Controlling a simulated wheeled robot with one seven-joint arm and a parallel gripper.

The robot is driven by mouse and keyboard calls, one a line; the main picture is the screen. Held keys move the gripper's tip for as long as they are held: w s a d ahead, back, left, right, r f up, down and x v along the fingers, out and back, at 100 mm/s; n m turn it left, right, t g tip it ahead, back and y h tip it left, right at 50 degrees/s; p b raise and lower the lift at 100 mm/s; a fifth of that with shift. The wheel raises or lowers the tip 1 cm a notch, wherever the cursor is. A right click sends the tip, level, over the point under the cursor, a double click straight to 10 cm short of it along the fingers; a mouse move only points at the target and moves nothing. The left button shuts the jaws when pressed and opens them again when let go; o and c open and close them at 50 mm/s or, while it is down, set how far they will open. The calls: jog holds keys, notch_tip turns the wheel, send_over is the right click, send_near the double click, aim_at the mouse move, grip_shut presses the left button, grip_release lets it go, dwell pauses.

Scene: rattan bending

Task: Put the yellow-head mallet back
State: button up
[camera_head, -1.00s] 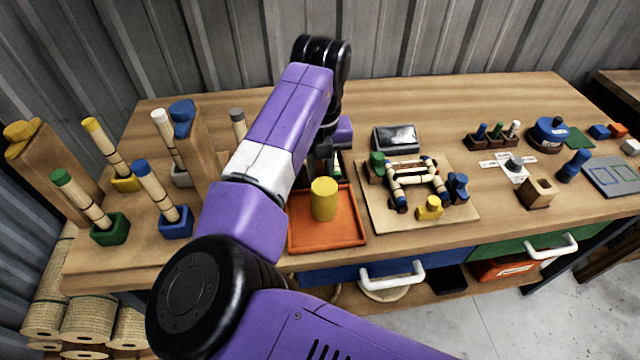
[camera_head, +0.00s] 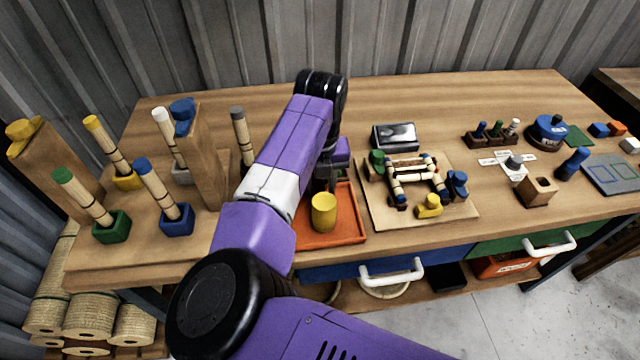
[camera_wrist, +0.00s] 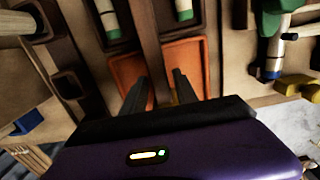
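The mallet's yellow head (camera_head: 323,212) is a short upright cylinder in the orange tray (camera_head: 345,238), near its front. In the wrist view a brown bar that looks like its handle (camera_wrist: 150,45) runs away from a sliver of yellow, across the orange tray (camera_wrist: 185,55). My gripper (camera_head: 326,178) is low over the back of the tray, behind the yellow head and partly hidden by my arm. In the wrist view its two dark fingers (camera_wrist: 160,76) stand apart, with the bar between them and a visible gap.
A board with a rattan frame and coloured clamps (camera_head: 428,222) lies just right of the tray. A tall wooden post with a blue top (camera_head: 205,165) and rattan rods in coloured cups (camera_head: 177,221) stand left. My forearm covers the tray's left side.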

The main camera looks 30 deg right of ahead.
aim_at(320, 189)
jog(key=shift+o, duration=0.2)
jog(key=shift+r, duration=0.1)
notch_tip(320, 189, up, 12)
jog(key=b, duration=0.1)
jog(key=shift+s+b, duration=0.2)
jog(key=shift+b, duration=0.15)
dwell(0.5)
